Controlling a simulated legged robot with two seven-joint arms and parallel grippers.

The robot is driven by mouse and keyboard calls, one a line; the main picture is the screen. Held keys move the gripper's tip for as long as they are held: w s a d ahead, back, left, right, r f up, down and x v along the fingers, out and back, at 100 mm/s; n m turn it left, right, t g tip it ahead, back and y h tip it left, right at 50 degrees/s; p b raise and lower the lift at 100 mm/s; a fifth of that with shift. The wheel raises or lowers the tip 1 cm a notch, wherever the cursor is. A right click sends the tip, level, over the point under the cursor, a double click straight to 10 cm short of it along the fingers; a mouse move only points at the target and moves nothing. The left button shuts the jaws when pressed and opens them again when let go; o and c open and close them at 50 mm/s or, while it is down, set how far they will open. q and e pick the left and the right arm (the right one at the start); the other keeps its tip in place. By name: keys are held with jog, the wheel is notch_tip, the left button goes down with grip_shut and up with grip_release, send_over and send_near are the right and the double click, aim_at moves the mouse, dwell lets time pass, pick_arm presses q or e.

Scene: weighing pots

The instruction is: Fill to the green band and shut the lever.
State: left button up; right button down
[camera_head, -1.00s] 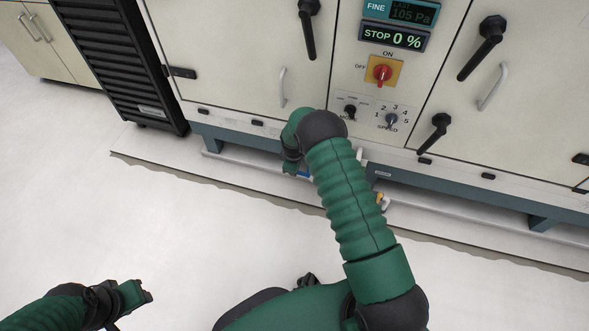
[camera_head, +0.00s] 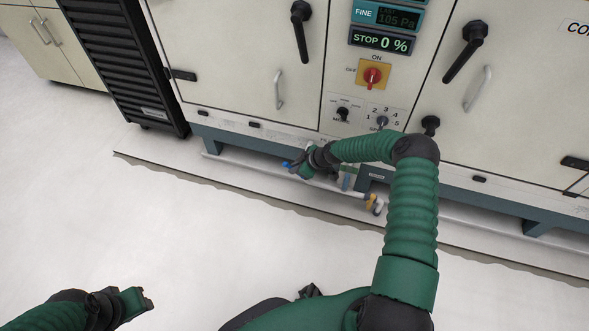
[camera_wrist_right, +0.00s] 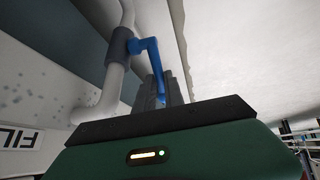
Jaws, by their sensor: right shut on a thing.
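A blue lever (camera_wrist_right: 149,62) sits on a dark valve body (camera_wrist_right: 121,48) on a white pipe in the right wrist view. My right gripper (camera_wrist_right: 160,92) is shut on the free end of this lever. In the head view my right gripper (camera_head: 296,167) is low at the machine's front edge, with a bit of the blue lever (camera_head: 286,164) showing beside it. My left gripper (camera_head: 146,298) is empty above the floor at lower left, far from the machine; its jaw gap is unclear. I cannot make out a green band or a fill level.
The cream machine (camera_head: 235,60) fills the back, with black door handles and a red switch (camera_head: 372,76). Its display (camera_head: 382,41) reads STOP 0 %. The floor at left is clear.

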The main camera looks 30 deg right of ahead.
jog(key=shift+s+d, duration=0.1)
jog(key=shift+d, duration=0.05)
jog(key=c, duration=1.4)
grip_release()
jog(key=shift+f, duration=0.1)
jog(key=shift+c, duration=0.2)
jog(key=shift+s+r, duration=0.15)
jog(key=shift+r, duration=0.25)
jog(key=p+v, duration=0.8)
jog(key=v, duration=0.8)
jog(key=shift+d+p, duration=0.2)
jog(key=shift+p, duration=0.1)
jog(key=shift+f, duration=0.1)
